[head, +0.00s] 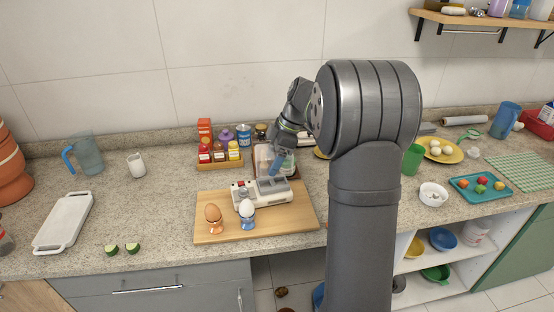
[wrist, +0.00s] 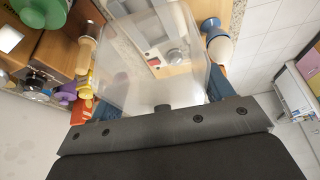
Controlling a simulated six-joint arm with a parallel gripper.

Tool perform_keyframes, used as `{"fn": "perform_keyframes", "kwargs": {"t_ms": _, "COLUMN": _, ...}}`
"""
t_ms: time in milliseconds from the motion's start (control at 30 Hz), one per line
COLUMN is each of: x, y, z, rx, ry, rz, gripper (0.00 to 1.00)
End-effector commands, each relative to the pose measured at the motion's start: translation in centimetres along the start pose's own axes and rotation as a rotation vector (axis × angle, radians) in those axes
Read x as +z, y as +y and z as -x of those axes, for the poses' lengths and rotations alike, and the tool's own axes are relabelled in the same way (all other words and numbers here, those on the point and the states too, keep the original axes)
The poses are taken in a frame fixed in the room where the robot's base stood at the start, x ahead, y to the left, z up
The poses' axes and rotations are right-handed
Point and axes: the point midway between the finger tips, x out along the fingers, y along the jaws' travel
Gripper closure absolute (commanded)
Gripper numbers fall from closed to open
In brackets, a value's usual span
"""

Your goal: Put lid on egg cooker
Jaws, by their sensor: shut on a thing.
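The egg cooker (head: 262,192) is a low white and grey appliance on a wooden board (head: 295,217). A clear see-through lid (wrist: 140,75) with a dark knob fills the middle of the wrist view. My gripper (wrist: 152,98) has a blue finger on each side of the lid and is shut on it. The egg cooker (wrist: 160,32) shows through and beyond the lid. In the head view my gripper (head: 276,162) is just behind and above the cooker. The lid is hard to make out there, so I cannot tell the exact gap.
A brown egg (head: 212,212) and a white egg (head: 247,207) stand in cups in front of the cooker. A crate of condiment bottles (head: 220,157) is behind the board to the left. A white cutting board (head: 64,222) lies at far left. The counter between is mostly clear.

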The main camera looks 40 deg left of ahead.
Motion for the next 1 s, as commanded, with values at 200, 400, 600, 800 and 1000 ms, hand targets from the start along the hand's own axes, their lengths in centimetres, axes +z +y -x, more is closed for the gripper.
{"fn": "perform_keyframes", "kwargs": {"t_ms": 200, "x": -0.2, "y": 0.7, "z": -0.3, "rx": -0.06, "ry": 0.0, "rz": 0.142, "gripper": 0.5}}
{"fn": "perform_keyframes", "kwargs": {"t_ms": 400, "x": -0.2, "y": 0.8, "z": -0.3, "rx": -0.065, "ry": -0.001, "rz": 0.16, "gripper": 0.5}}
{"fn": "perform_keyframes", "kwargs": {"t_ms": 600, "x": -0.2, "y": 0.8, "z": -0.3, "rx": -0.064, "ry": 0.004, "rz": 0.157, "gripper": 0.5}}
{"fn": "perform_keyframes", "kwargs": {"t_ms": 800, "x": 0.1, "y": 0.7, "z": -1.0, "rx": -0.066, "ry": 0.004, "rz": 0.156, "gripper": 0.5}}
{"fn": "perform_keyframes", "kwargs": {"t_ms": 1000, "x": 0.7, "y": 0.7, "z": -2.4, "rx": -0.066, "ry": 0.003, "rz": 0.155, "gripper": 0.5}}
